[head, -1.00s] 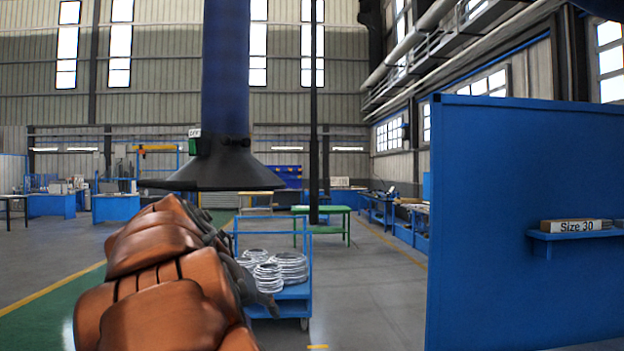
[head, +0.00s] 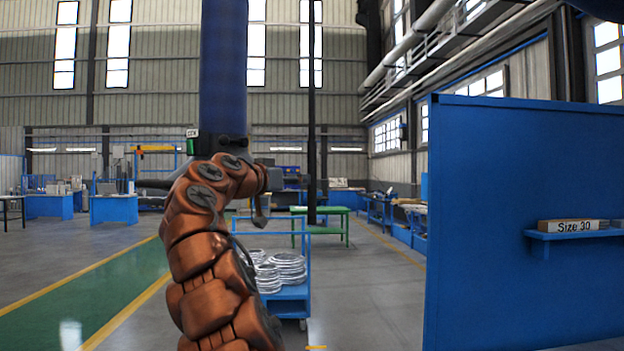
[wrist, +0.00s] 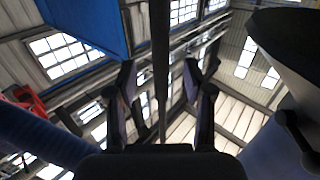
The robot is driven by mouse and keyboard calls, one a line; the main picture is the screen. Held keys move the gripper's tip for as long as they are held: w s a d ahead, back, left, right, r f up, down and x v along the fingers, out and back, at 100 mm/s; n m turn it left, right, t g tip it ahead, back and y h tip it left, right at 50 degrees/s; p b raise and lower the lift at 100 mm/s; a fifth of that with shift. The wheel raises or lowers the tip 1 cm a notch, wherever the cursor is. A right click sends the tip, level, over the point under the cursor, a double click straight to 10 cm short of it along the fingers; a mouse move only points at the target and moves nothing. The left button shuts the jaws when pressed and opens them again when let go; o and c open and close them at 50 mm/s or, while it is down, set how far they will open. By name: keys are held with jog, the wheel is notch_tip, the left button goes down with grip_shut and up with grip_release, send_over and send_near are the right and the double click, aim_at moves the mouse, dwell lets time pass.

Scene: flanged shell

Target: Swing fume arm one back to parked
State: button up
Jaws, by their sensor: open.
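The fume arm's blue tube (head: 223,70) hangs vertically in the head view, with a green switch box (head: 192,146) low on it. Its dark conical hood (head: 155,184) is mostly hidden behind my orange arm; only part of the left rim shows. In the wrist view a large dark shape that looks like the hood (wrist: 292,45) fills the upper right, with a knobbed dark part below it. My gripper (head: 284,192) is just right of the hood. In the wrist view its fingers (wrist: 159,80) are spread and empty, with a dark pole (wrist: 160,55) showing between them.
A blue cart (head: 292,300) with several shiny coils stands beyond my arm. A green table (head: 330,212) is behind it. A tall blue partition (head: 490,200) with a small shelf fills the right. The floor between cart and partition is clear.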

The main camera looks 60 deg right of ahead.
aim_at(312, 177)
jog(key=d+p, duration=0.1)
jog(key=d, duration=0.3)
jog(key=d+p, duration=0.2)
jog(key=d, duration=0.2)
jog(key=shift+s+r, duration=0.15)
jog(key=shift+c, duration=0.5)
grip_shut()
